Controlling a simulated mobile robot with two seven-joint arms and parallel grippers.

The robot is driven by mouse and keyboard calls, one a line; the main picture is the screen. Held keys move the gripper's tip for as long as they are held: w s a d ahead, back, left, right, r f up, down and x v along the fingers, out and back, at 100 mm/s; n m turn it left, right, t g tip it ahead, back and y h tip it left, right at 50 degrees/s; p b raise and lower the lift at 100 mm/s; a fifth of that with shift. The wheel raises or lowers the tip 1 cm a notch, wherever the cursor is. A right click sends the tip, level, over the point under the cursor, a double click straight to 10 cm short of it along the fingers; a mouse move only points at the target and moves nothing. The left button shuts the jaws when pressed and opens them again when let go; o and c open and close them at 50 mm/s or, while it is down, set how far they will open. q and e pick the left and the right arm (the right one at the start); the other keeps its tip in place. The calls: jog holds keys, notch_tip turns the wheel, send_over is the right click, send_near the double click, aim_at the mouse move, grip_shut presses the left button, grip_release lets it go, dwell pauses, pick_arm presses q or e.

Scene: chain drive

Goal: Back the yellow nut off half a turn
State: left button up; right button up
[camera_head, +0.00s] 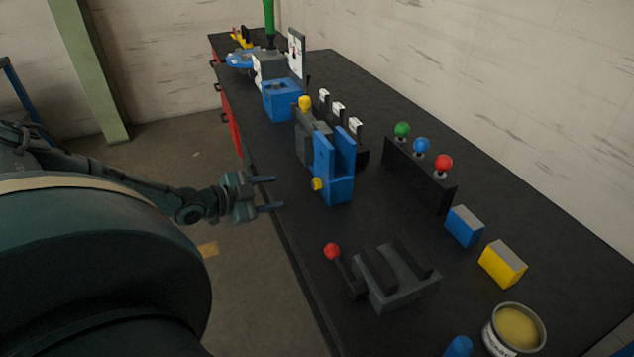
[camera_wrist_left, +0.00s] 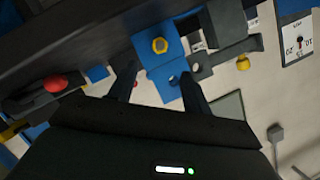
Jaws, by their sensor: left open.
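The yellow nut (camera_head: 317,184) sits low on the near side of a blue bracket (camera_head: 338,187) with two upright plates, on the black bench. In the left wrist view the nut (camera_wrist_left: 159,46) shows as a hex ring on the blue face, beyond the fingertips. My left gripper (camera_head: 270,193) is open and empty, to the left of the nut at the bench edge, its fingers pointing toward it. In the left wrist view its fingers (camera_wrist_left: 160,80) stand apart, with clear space before the nut. My right gripper is not in view.
A grey block with a yellow knob (camera_head: 305,102) stands just behind the bracket. In front is a dark fixture with a red-ball lever (camera_head: 332,251). A rack with green, blue and red balls (camera_head: 421,145), blue and yellow blocks (camera_head: 503,264) and a tin (camera_head: 514,329) lie right.

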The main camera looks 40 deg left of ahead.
aim_at(313, 185)
pick_arm(q)
jog(key=b+x, duration=0.1)
jog(key=x, duration=1)
jog(key=shift+w+d, duration=0.1)
jog(key=shift+w, duration=0.25)
jog(key=shift+c, duration=0.2)
jog(key=c, duration=1)
